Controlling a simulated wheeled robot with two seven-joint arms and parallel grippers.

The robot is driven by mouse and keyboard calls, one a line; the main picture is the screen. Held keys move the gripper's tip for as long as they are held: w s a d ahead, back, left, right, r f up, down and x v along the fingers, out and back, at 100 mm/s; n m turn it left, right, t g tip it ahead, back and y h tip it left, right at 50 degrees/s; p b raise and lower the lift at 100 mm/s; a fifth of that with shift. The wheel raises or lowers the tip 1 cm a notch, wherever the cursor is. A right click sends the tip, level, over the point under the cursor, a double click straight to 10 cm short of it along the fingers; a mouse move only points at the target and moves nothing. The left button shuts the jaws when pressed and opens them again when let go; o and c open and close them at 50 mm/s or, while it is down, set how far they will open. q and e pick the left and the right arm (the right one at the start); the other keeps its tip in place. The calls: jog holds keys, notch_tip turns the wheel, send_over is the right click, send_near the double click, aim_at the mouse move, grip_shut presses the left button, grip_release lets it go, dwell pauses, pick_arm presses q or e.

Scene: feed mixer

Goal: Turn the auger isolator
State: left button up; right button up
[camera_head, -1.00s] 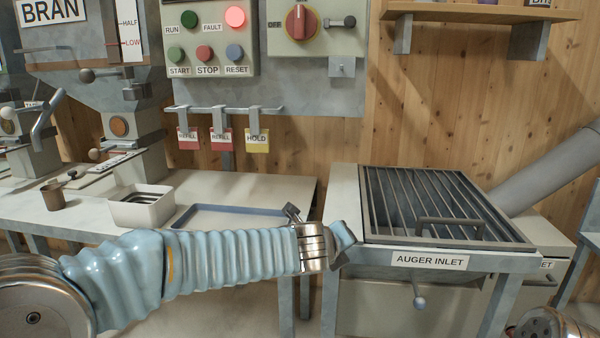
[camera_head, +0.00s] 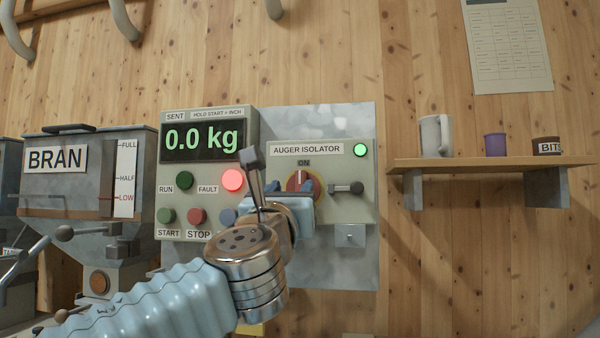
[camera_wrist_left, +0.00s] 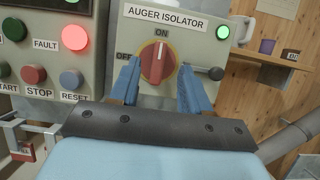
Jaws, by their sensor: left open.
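The auger isolator is a red rotary knob (camera_head: 294,182) on a grey panel, under the label ON. In the left wrist view the knob (camera_wrist_left: 158,63) stands upright, its pale mark up towards ON, with OFF at its left. My left gripper (camera_head: 300,193) is in front of the panel and partly covers the knob in the head view. In the left wrist view its blue fingers (camera_wrist_left: 160,76) are open, one each side of the knob, with gaps showing. I cannot tell how far the tips are from the panel. My right gripper is out of view.
A green lamp (camera_head: 360,150) glows on the isolator panel, above a small dark lever (camera_head: 346,188). The control box at left has a 0.0 kg display (camera_head: 201,141) and a lit red fault lamp (camera_head: 232,180). A shelf (camera_head: 470,163) with cups juts out at right.

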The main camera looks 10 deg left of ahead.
aim_at(300, 176)
pick_arm(q)
jog(key=p+x, duration=0.2)
jog(key=x, duration=0.5)
jog(key=shift+r, duration=0.1)
jog(key=shift+w+r+p, duration=0.1)
jog(key=shift+w+p, duration=0.3)
jog(key=shift+w, duration=0.2)
grip_shut()
